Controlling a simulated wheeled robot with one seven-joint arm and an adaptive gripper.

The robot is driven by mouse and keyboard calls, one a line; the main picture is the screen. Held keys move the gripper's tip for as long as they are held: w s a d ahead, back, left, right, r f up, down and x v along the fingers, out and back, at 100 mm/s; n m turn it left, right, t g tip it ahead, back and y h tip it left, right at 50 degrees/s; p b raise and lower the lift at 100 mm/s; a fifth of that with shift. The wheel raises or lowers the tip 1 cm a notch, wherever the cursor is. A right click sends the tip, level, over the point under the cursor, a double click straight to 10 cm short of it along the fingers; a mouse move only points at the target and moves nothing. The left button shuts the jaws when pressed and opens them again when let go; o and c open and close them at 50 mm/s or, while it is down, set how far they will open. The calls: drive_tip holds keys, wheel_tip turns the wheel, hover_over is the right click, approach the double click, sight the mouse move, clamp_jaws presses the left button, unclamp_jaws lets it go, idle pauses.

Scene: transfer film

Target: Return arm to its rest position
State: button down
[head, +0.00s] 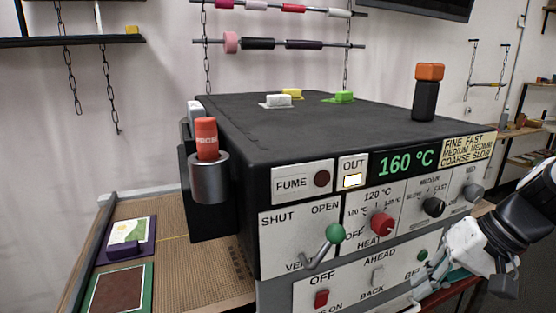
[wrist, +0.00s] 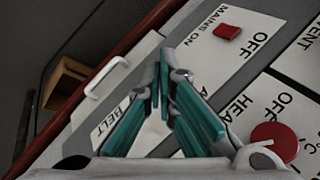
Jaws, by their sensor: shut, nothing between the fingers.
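My gripper (wrist: 166,62) has its teal fingers together, with nothing between them, in the wrist view. In the head view my gripper (head: 428,284) is at the lower right, in front of the machine's control panel (head: 284,222). My white and black wrist partly covers the panel's right end. The wrist view shows the panel tilted, with the fingers over its lower part near the belt label (wrist: 109,127) and the red mains switch (wrist: 228,32). I cannot tell whether the fingers touch the panel.
The big dark machine (head: 300,120) fills the middle. Its panel carries a green-knobbed vent lever (head: 335,232), a red heat knob (head: 382,223) and a black knob (head: 434,207). A white handle (wrist: 107,77) sticks out near the fingers. An orange-topped black bottle (head: 426,95) stands on top.

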drive_tip(key=s+a+r+n+h+p, duration=0.1)
drive_tip(key=s+a+r+h, duration=0.1)
drive_tip(key=s, duration=0.5)
drive_tip(key=s+a+r+n+t+h+p, duration=0.1)
drive_tip(key=s+a+r+n+h, duration=0.1)
drive_tip(key=s+a+r, duration=0.3)
wheel_tip(320, 180, up, 2)
drive_tip(key=shift+s+a+r+n+h, duration=0.25)
drive_tip(key=shift+s+h, duration=0.25)
drive_tip(key=shift+s, duration=0.6)
